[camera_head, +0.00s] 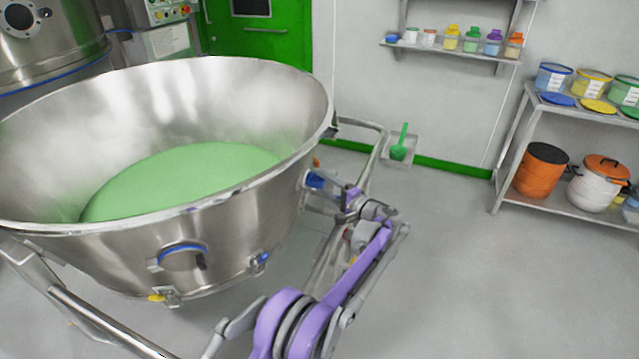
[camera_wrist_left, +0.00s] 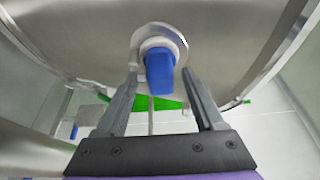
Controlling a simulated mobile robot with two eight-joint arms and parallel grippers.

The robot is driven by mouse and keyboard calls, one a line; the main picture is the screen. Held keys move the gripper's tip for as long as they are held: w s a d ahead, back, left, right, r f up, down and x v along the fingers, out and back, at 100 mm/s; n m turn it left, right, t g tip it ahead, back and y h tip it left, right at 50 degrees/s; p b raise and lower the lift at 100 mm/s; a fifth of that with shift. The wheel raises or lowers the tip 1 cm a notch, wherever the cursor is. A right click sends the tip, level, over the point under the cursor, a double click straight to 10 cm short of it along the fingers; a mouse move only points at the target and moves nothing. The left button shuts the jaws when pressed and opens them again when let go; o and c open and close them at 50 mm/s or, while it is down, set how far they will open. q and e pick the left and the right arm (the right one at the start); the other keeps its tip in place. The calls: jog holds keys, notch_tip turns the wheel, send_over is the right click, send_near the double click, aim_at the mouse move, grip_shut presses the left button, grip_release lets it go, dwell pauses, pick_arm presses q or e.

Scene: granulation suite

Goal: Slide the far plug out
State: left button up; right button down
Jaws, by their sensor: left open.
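A blue plug (camera_head: 314,180) sits in a round metal fitting on the right side wall of the large steel bowl (camera_head: 240,215). The wrist view shows the blue plug (camera_wrist_left: 160,72) close up, seated in the pale ring of its port. My left gripper (camera_head: 332,190) is at this plug, its arm reaching in from below. In the wrist view my left gripper (camera_wrist_left: 159,82) is open, with one finger on each side of the plug and gaps to it. In the head view the gripper partly hides the plug. My right gripper is not in view.
Green material (camera_head: 180,180) lies in the bowl. A blue-edged round port (camera_head: 183,256) is on the bowl's front. A tubular steel frame (camera_head: 368,165) passes close to my left arm. A shelf rack (camera_head: 540,112) with tubs stands at right. The floor at right is clear.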

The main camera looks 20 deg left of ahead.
pick_arm(q)
jog(key=shift+x, duration=1.1)
grip_shut()
